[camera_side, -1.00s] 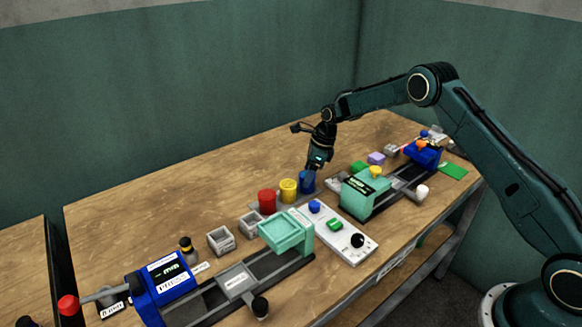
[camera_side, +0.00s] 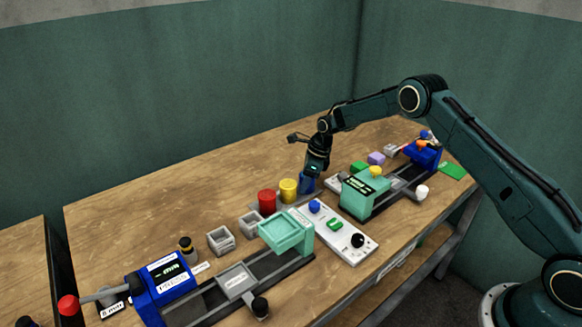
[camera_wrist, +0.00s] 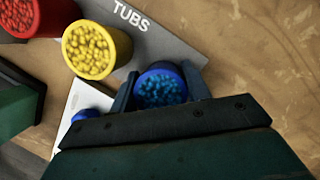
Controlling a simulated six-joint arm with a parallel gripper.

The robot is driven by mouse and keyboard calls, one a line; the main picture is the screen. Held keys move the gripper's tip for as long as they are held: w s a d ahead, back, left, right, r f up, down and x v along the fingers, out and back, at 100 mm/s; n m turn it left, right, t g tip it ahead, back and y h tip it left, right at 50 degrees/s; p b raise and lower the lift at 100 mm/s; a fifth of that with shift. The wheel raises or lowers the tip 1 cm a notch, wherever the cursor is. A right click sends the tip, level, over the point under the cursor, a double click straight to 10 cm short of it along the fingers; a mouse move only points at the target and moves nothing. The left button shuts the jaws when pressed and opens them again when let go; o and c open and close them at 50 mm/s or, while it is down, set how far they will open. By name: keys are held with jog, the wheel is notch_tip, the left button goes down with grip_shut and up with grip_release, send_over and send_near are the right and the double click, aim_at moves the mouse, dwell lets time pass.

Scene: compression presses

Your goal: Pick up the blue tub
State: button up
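The blue tub (camera_side: 306,184) stands on the grey tubs plate at the right end of a row, after the red tub (camera_side: 267,200) and the yellow tub (camera_side: 288,190). In the wrist view the blue tub (camera_wrist: 161,88) is filled with blue pieces. My gripper (camera_wrist: 160,88) points down over it, with one finger on each side of the tub. The fingers look spread, with little or no gap to its walls. In the side view my gripper (camera_side: 312,172) hides part of the tub.
A grey plate marked TUBS (camera_wrist: 160,40) lies under the row. A white panel (camera_side: 345,236) with coloured knobs is in front. A green press (camera_side: 362,194) stands just right, and a blue press (camera_side: 165,280) at the front left. The wood behind the tubs is clear.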

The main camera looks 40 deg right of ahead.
jog(key=c, duration=0.5)
jog(key=shift+r, duration=0.2)
notch_tip(320, 180, up, 20)
jog(key=shift+f, duration=0.15)
dwell(0.3)
dwell(0.5)
jog(key=shift+s+a+f+n+g, duration=0.25)
jog(key=shift+s+a+n+g, duration=0.55)
jog(key=shift+s+a+n, duration=2.6)
jog(key=shift+s+a+f+n+g, duration=0.3)
jog(key=shift+s+a+n+g, duration=0.5)
jog(key=shift+s+a+n, duration=2.6)
jog(key=shift+s+a+f+n+g, duration=0.25)
jog(key=shift+s+a+n+g, duration=0.55)
jog(key=shift+s+a+n, duration=2.6)
jog(key=w+a+m, duration=0.2)
jog(key=w, duration=0.1)
jog(key=shift+a, duration=0.3)
